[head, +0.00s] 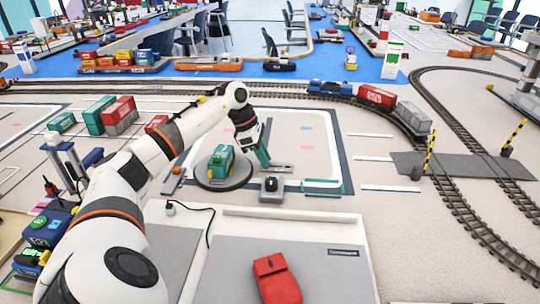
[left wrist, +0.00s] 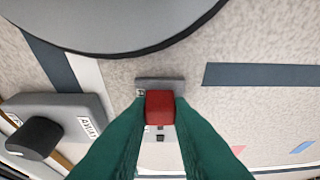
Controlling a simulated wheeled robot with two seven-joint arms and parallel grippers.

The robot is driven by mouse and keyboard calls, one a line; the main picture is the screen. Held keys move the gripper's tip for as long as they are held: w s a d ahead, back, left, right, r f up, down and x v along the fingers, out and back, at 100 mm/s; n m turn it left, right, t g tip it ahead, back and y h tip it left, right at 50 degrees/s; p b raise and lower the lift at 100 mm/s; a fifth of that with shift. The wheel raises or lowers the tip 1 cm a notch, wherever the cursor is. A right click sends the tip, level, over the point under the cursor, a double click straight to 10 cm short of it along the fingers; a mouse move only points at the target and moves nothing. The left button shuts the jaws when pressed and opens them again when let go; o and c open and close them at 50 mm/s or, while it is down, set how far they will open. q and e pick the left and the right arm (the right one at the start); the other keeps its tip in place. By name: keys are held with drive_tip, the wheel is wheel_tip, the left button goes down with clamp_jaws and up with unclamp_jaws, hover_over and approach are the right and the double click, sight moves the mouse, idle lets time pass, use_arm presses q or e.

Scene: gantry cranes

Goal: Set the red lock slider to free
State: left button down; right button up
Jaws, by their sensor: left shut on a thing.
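The red lock slider (left wrist: 160,106) is a small red block on a narrow grey base (left wrist: 158,84), seen in the left wrist view. My left gripper (left wrist: 160,118) has its two green fingers on either side of the block and is shut on it. In the head view my left gripper (head: 264,158) reaches down just right of the round turntable; the red slider is hidden there behind the fingers. Small dark marks show on the base by the slider, too small to read. My right gripper is not in view.
The dark turntable (head: 238,184) carries a green locomotive (head: 221,161), close left of my left gripper. A black knob on a grey box (head: 271,186) stands just in front of the gripper; it also shows in the left wrist view (left wrist: 36,138). Tracks with wagons curve behind.

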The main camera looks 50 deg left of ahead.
use_arm(q)
drive_tip(key=shift+a, duration=0.1)
drive_tip(key=c, duration=1.3)
unclamp_jaws()
drive_tip(key=shift+s+a, duration=0.1)
drive_tip(key=shift+s, duration=0.05)
drive_tip(key=shift+r, duration=0.1)
drive_tip(key=shift+r, duration=0.3)
drive_tip(key=p+v, duration=0.2)
drive_tip(key=v, duration=0.9)
drive_tip(key=shift+s+r, duration=0.1)
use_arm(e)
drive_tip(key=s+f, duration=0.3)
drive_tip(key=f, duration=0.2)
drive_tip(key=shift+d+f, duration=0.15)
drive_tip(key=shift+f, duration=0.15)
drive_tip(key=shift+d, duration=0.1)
